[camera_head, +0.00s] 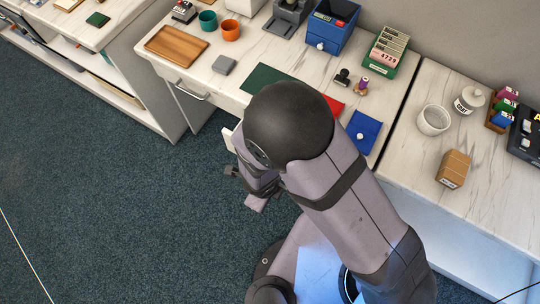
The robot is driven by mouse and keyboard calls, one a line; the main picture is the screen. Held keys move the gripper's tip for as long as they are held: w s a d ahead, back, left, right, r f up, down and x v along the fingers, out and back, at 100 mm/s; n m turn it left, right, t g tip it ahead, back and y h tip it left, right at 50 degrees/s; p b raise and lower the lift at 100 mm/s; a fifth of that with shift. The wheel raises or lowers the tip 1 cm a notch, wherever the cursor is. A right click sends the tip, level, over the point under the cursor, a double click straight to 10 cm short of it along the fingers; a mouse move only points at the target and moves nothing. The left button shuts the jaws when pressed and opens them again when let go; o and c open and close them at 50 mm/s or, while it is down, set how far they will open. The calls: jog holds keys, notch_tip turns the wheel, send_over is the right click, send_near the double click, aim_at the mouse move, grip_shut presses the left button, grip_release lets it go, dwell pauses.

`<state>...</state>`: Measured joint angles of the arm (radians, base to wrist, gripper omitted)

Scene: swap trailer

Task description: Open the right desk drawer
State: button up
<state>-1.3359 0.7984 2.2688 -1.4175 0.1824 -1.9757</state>
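The desk (225,92) has a pale marble top and runs across the middle of the head view. A drawer handle (192,90), a metal bar, shows on the desk's front at the left, and that drawer looks shut. The right part of the desk front is mostly hidden behind my arm, and I see no right drawer handle. A small white edge (229,139) shows just left of my wrist; I cannot tell whether it belongs to the right drawer. My gripper (243,188) hangs low in front of the desk, partly covered by my wrist. I cannot tell its opening or any contact.
On the desk are a wooden tray (176,45), a grey box (224,65), two cups (230,30), a blue bin (331,26), a green card box (386,51) and a blue pouch (363,131). A side table (472,190) stands right. Carpet (100,190) at left is clear.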

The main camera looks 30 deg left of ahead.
jog(key=shift+c, duration=0.3)
grip_shut()
dwell(1.0)
jog(key=shift+o, duration=0.3)
grip_release()
jog(key=shift+r, duration=0.15)
notch_tip(320, 180, up, 7)
jog(key=s+p, duration=0.1)
jog(key=p, duration=0.4)
jog(key=shift+s+p, duration=0.2)
jog(key=shift+p, duration=0.1)
